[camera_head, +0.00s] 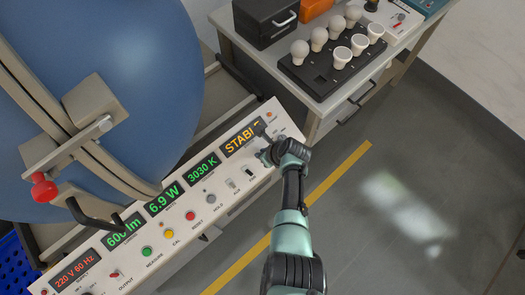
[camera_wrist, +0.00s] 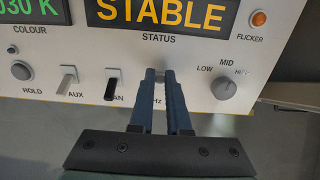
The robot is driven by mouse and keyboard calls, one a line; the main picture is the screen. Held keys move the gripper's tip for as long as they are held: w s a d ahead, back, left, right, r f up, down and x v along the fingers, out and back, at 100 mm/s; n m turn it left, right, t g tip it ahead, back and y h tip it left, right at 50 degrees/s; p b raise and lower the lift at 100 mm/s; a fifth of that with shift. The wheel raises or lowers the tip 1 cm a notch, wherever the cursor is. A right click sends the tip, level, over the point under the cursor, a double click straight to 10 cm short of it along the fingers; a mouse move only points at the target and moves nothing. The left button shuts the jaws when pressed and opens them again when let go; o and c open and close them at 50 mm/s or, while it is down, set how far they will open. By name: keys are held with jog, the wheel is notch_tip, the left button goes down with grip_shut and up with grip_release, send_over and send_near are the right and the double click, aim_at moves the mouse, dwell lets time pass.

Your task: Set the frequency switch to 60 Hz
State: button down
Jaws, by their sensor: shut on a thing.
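The frequency switch (camera_wrist: 160,75) sits on the white panel below the STATUS display, with only part of a "Hz" label showing beside my fingers. My gripper (camera_wrist: 160,80) is shut on this switch, one finger on each side, and hides most of it. In the head view my gripper (camera_head: 262,146) reaches the right end of the panel. The supply readout (camera_head: 76,271) at the panel's left end shows 220 V 60 Hz in red. The lever's exact position is hard to see.
Left of my fingers are the FAN switch (camera_wrist: 112,88) and AUX switch (camera_wrist: 69,78). Right of them is the LOW-MID-HI knob (camera_wrist: 224,87). A big blue sphere (camera_head: 140,80) stands behind the panel. A black bulb tray (camera_head: 312,85) lies on the side bench. The floor at right is clear.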

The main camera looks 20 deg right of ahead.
jog(key=shift+s, duration=0.1)
jog(key=c, duration=0.9)
grip_release()
jog(key=p+v, duration=0.4)
jog(key=v, duration=0.9)
